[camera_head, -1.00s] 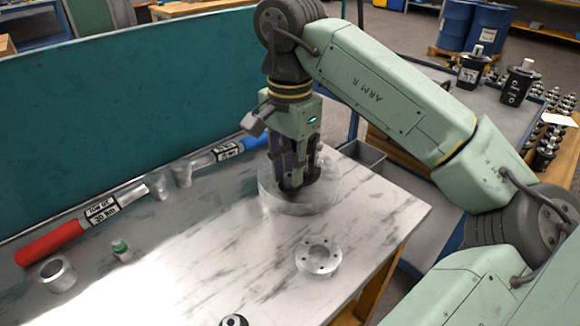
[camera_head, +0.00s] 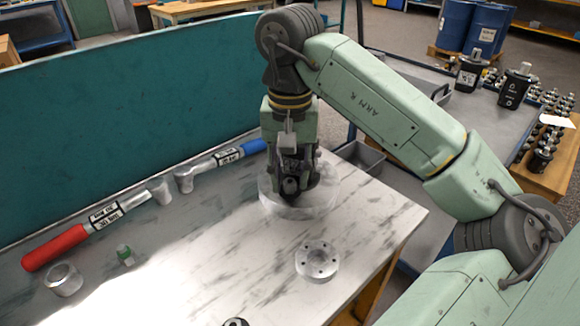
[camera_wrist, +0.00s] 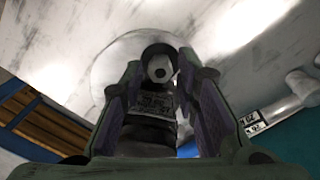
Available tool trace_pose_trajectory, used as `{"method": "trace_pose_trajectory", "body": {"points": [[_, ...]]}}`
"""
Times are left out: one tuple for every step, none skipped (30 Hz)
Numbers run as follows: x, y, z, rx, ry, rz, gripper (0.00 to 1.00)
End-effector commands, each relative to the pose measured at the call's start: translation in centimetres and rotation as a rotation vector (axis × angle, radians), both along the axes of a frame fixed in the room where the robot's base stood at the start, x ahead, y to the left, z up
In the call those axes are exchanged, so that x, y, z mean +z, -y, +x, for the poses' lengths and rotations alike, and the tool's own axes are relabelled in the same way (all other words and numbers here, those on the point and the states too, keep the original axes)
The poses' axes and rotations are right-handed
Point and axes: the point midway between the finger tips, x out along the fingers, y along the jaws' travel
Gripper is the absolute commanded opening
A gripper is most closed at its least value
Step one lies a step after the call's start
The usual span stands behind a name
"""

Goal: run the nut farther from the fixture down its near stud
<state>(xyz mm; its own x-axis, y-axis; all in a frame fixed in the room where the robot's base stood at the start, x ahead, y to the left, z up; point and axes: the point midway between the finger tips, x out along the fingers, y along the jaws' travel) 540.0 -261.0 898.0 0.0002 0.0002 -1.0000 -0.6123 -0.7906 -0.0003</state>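My gripper (camera_head: 292,186) points down over the round pale fixture (camera_head: 318,204) near the table's right back part. In the wrist view its two fingers (camera_wrist: 160,75) stand well apart on either side of a dark body with a pale label (camera_wrist: 152,104) and a dark round end with a light centre (camera_wrist: 160,68). A narrow gap shows beside the right finger. I see no clear grip on anything. The nuts and studs cannot be made out; the fingers and dark parts hide that spot.
A flanged disc with holes (camera_head: 317,261) lies in front of the fixture. A teal panel (camera_head: 120,110) stands behind.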

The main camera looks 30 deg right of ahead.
Motion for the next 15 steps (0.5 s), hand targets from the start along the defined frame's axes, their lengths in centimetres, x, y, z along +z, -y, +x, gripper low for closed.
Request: {"method": "trace_pose_trajectory", "body": {"points": [[0.12, -0.01, 0.00, 0.066, -0.001, 0.001, 0.28], [0.10, -0.01, 0.00, 0.101, -0.001, 0.001, 0.28], [0.05, -0.01, 0.01, 0.141, -0.001, 0.001, 0.28], [0.03, -0.01, 0.01, 0.164, 0.000, 0.000, 0.28], [0.01, 0.00, 0.00, 0.181, 0.000, 0.000, 0.28], [-0.02, 0.01, 0.01, 0.197, 0.000, 0.000, 0.28], [-0.04, 0.01, 0.01, 0.203, 0.000, 0.000, 0.28], [-0.05, 0.01, 0.01, 0.205, 0.000, 0.000, 0.28], [-0.06, 0.01, 0.01, 0.205, 0.000, 0.000, 0.28], [-0.06, 0.01, 0.01, 0.204, 0.000, 0.000, 0.28], [-0.06, 0.01, 0.01, 0.204, 0.000, 0.000, 0.28], [-0.06, 0.01, 0.01, 0.204, 0.000, 0.000, 0.28], [-0.06, 0.01, 0.01, 0.203, 0.000, 0.000, 0.28], [-0.10, 0.01, 0.01, 0.203, 0.000, 0.000, 0.28], [-0.15, 0.01, 0.01, 0.203, 0.000, 0.000, 0.28]]}}
